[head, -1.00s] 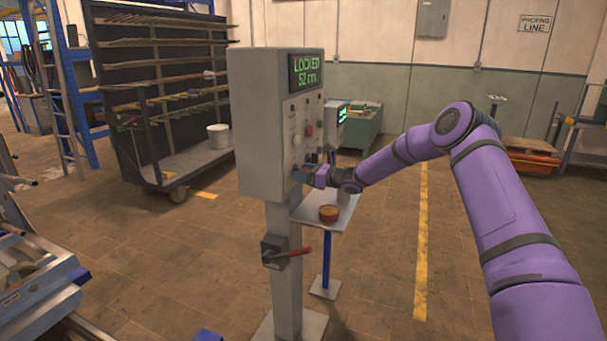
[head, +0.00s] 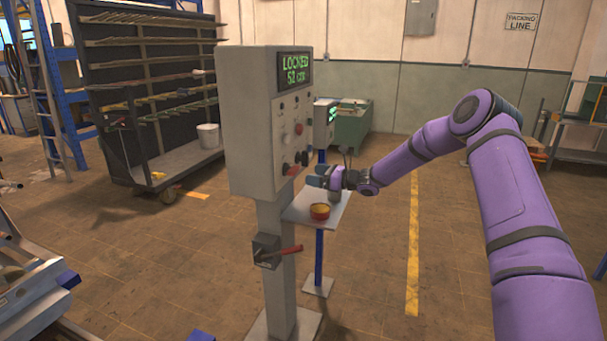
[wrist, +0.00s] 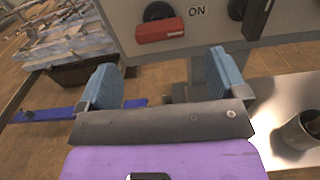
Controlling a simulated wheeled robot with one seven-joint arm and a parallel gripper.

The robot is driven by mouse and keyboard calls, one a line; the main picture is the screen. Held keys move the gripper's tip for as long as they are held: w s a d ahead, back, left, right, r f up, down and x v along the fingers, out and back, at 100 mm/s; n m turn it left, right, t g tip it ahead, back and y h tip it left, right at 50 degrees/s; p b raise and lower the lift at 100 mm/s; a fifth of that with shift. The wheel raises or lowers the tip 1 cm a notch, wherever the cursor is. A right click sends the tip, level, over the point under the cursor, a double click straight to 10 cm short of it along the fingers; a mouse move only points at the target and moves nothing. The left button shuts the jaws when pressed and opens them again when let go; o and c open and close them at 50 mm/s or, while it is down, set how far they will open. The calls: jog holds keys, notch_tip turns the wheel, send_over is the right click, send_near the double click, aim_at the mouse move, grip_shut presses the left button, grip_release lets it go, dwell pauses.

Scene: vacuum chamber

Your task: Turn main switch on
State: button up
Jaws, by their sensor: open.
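The grey control panel (head: 250,125) stands on a post, its display (head: 295,70) showing green text that reads LOCKED and 52 cm. A red-handled rotary switch (head: 289,169) sits low on its front. In the wrist view this switch (wrist: 160,30) has its red handle roughly level on a black disc, with an ON label (wrist: 197,11) to its right. I cannot tell for certain that this is the main switch. My gripper (head: 315,178) is open and empty, in front of the panel and apart from it. In the wrist view my gripper (wrist: 160,72) has blue fingers, below the switch.
A box with a red lever (head: 287,251) is on the post. A black knob (wrist: 257,16) is right of the switch. Floor is open at right.

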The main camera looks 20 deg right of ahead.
jog(key=shift+v, duration=1.3)
jog(key=s+a+r+n+g+h, duration=0.4)
jog(key=s+r+n, duration=0.45)
jog(key=s, duration=0.45)
jog(key=s+a+r+n+g+h, duration=0.2)
jog(key=s+a+r+n+g, duration=0.3)
jog(key=s+a+r+n, duration=0.5)
jog(key=s+d+r+n+t+h, duration=0.1)
jog(key=s+d+n+h, duration=0.1)
jog(key=s, duration=0.9)
jog(key=s+d+r+n+t+h, duration=0.1)
jog(key=s+d+n+h, duration=0.1)
jog(key=s+d, duration=0.4)
jog(key=s+d+r+n+t+h, duration=0.1)
jog(key=s+d+r+n+h, duration=0.1)
jog(key=s, duration=1.4)
jog(key=d+n+h, duration=0.1)
jog(key=d+h, duration=0.1)
jog(key=shift+t+h, duration=0.3)
